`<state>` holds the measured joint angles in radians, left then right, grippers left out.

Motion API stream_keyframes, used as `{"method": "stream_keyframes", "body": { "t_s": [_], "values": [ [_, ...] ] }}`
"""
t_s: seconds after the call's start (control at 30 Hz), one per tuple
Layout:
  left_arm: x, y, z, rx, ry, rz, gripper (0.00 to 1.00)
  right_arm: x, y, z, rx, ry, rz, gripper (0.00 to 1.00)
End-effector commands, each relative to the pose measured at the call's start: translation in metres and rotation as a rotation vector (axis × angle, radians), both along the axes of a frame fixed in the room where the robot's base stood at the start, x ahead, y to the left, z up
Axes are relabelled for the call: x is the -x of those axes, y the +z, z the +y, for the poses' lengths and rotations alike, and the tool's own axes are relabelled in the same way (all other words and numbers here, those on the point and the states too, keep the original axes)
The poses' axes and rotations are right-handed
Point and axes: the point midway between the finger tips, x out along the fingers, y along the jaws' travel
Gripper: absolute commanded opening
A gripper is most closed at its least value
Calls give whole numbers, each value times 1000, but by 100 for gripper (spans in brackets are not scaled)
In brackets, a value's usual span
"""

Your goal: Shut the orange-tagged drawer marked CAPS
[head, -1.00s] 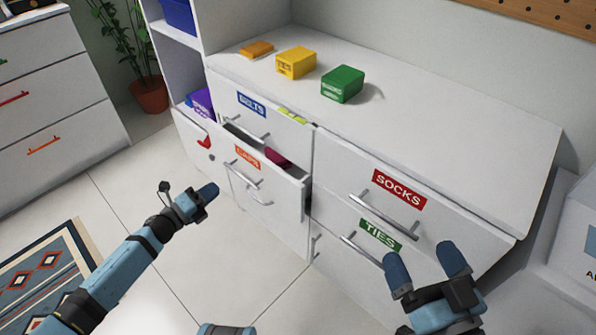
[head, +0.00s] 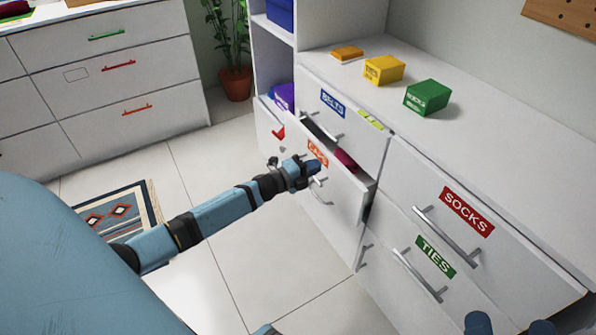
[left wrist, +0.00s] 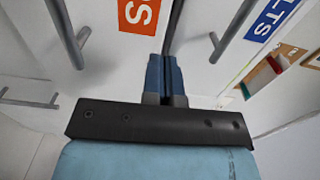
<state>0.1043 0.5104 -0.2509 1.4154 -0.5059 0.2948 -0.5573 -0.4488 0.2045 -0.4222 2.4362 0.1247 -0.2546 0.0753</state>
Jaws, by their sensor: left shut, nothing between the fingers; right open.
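The CAPS drawer (head: 346,196) has an orange tag (head: 317,153) and stands partly open below the BELTS drawer (head: 345,115). A dark red item (head: 345,160) shows inside it. My left gripper (head: 314,167) is shut and empty, in front of the CAPS front just below its tag. In the left wrist view its closed fingers (left wrist: 166,62) point at the drawer front beside the orange tag (left wrist: 138,14). I cannot tell whether they touch it. My right gripper (head: 509,323) is open at the bottom edge, in front of the drawers at right, partly cut off.
The SOCKS drawer (head: 480,232) and TIES drawer (head: 415,262) are at right. Yellow (head: 384,70) and green (head: 427,97) boxes stand on the cabinet top. A patterned rug (head: 122,215) lies at left. The floor before the drawers is clear.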

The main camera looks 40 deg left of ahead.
Motion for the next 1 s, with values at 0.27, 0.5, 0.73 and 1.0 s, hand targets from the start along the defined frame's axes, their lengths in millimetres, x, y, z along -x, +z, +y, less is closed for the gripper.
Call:
{"method": "stream_keyframes", "body": {
  "t_s": [0.27, 0.5, 0.73, 1.0],
  "values": [
    [-29, -1, -12, -1, 0, -1, 0, -1, -17, 1, 23, 15, 45, 98],
    [-33, 0, -14, -1, 0, 0, 0, -1, -18, 1, 27, 16, 51, 98],
    [-37, 0, -15, 0, 0, -1, 0, -1, -19, 2, 26, 17, 52, 98],
    [-74, 0, -30, -1, 1, -1, 0, -2, -31, 3, 43, 26, 85, 98]
  ]
}}
